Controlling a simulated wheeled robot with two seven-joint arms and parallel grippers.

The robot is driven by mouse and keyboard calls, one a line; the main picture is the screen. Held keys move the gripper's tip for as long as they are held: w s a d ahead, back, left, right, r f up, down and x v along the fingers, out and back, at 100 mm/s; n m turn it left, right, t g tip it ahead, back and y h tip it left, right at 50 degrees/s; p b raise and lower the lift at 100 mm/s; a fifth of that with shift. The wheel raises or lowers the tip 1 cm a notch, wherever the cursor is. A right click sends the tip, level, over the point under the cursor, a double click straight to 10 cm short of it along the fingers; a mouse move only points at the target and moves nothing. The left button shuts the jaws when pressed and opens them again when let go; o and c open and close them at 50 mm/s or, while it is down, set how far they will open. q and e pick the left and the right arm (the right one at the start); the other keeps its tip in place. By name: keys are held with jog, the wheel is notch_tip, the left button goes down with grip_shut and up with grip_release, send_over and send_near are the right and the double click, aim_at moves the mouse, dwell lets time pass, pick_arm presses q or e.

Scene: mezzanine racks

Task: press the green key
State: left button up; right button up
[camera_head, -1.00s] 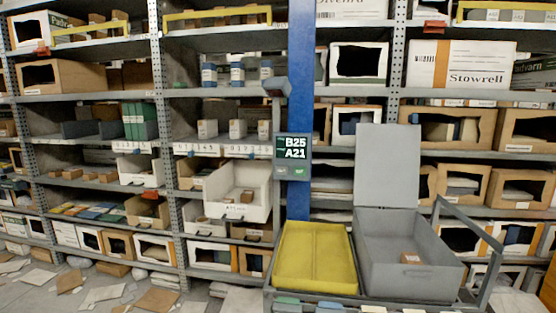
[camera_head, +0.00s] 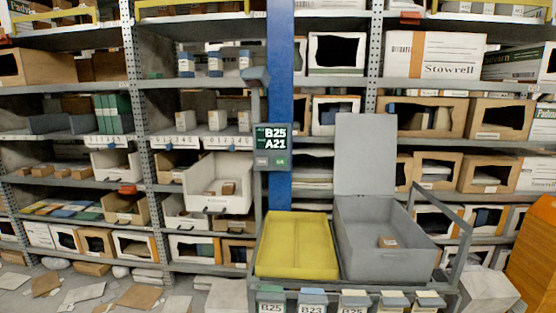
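A small dark terminal (camera_head: 272,147) is mounted on a post in front of the blue column. Its screen reads B25 and A21. Below the screen are two small keys: a grey one (camera_head: 262,161) on the left and a green one (camera_head: 280,162) on the right. The lettering on the keys is too small to read surely. Neither of my grippers is in view.
A cart below holds a yellow tray (camera_head: 262,259) and a grey lidded bin (camera_head: 375,272) with a small brown box (camera_head: 388,242) inside. Labelled tabs (camera_head: 312,303) line the cart's front. Racks stand behind. Loose cardboard (camera_head: 140,297) litters the floor at left.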

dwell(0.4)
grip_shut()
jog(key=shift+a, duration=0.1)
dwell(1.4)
